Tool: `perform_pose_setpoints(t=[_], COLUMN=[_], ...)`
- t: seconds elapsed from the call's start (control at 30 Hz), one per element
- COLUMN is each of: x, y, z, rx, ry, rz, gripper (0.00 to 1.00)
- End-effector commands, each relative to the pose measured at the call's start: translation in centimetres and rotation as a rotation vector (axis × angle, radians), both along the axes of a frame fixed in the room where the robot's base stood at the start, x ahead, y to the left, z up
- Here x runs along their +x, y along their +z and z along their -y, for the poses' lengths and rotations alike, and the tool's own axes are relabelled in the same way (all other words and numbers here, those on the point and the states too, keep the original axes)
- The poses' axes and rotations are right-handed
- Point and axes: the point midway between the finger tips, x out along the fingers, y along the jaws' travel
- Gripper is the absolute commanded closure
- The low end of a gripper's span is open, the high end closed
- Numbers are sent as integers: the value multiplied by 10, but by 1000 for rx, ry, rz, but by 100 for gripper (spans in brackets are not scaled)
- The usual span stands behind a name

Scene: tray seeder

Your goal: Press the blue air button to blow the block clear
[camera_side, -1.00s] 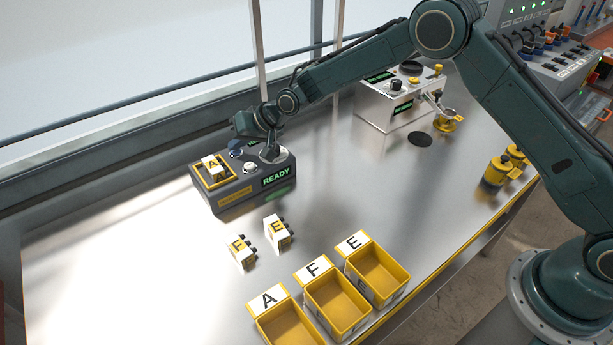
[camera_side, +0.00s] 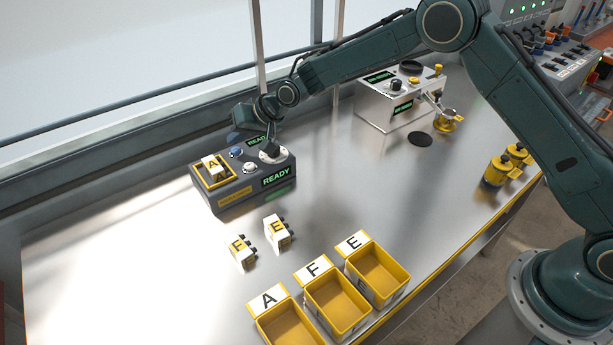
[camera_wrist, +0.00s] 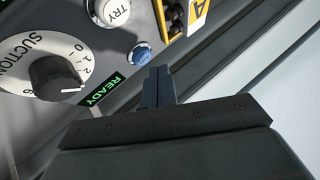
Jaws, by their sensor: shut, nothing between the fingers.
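The blue air button (camera_side: 236,152) is on the dark control box (camera_side: 228,190); it also shows in the wrist view (camera_wrist: 141,55). A white block lettered A (camera_side: 212,162) lies in the yellow-framed recess at the box's left; part of it shows in the wrist view (camera_wrist: 198,12). My gripper (camera_wrist: 158,70) is shut and empty. In the wrist view its fingertips appear just beside the blue button; I cannot tell whether they touch. In the side view the gripper hangs over the back of the box.
The box carries a white TRY button (camera_wrist: 112,11), a suction dial (camera_wrist: 30,62) and lit READY displays. Blocks F (camera_side: 240,250) and E (camera_side: 279,231) stand in front. Three yellow bins (camera_side: 312,276) line the table's front. A second machine (camera_side: 372,108) stands behind right.

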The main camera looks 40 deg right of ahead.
Motion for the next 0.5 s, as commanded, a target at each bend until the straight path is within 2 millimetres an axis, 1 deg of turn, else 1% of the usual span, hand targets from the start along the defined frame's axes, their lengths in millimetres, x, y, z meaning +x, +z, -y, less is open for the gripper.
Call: perform_pose_setpoints(t=[0.5], x=[0], y=[35], z=[0], rx=[0], ry=[0], rz=[2], gripper=[100])
